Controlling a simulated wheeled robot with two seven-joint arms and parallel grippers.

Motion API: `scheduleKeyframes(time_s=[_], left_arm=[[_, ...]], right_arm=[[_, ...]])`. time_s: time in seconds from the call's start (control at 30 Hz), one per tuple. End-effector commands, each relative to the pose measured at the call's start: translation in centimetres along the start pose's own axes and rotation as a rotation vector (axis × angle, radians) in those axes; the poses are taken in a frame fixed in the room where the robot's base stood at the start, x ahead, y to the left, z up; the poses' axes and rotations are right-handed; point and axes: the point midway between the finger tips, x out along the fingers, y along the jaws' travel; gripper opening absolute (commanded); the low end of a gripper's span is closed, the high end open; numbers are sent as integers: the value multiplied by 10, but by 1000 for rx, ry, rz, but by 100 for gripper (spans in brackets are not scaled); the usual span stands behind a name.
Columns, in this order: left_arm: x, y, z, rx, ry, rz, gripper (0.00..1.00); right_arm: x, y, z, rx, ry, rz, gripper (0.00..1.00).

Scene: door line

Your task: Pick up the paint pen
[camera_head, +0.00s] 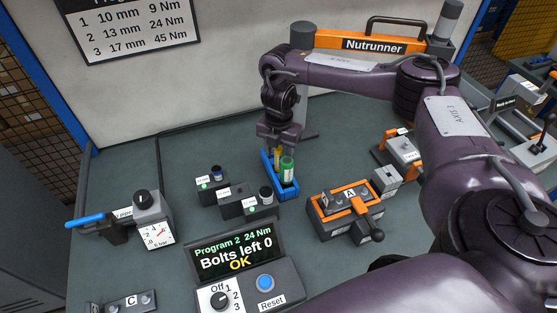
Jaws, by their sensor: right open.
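A narrow blue holder (286,191) stands on the bench near the middle of the view. A green cylinder with a light band (287,170) stands upright in it, and a thin yellow stick (277,156) shows behind. The frame does not make clear which of the two is the paint pen. My right gripper (276,147) points down over the far end of the holder, with its open fingers close to the yellow stick; whether they touch it cannot be told. The fingertips are partly hidden. My left gripper is not in view.
Several dark socket blocks (231,199) stand left of the holder. An orange-framed fixture marked A (343,208) stands to its right. A display reading OK (237,250) and a control box (249,295) are in front. The bench behind the socket blocks is clear.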

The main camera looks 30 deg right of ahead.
Motion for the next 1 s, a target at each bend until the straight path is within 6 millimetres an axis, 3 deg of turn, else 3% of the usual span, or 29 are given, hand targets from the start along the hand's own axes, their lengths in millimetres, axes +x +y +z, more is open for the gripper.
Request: scheduleKeyframes(time_s=[0.13, 0.37, 0.73, 1.0], left_arm=[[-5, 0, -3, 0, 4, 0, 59], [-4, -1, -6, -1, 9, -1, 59], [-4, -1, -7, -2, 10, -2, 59], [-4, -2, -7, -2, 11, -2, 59]], right_arm=[[12, 0, -1, -2, 1, -2, 48], [13, 0, -1, -2, 0, 0, 48], [13, 0, -1, -2, 0, 0, 0], [12, 0, -1, -1, 0, 0, 0]])
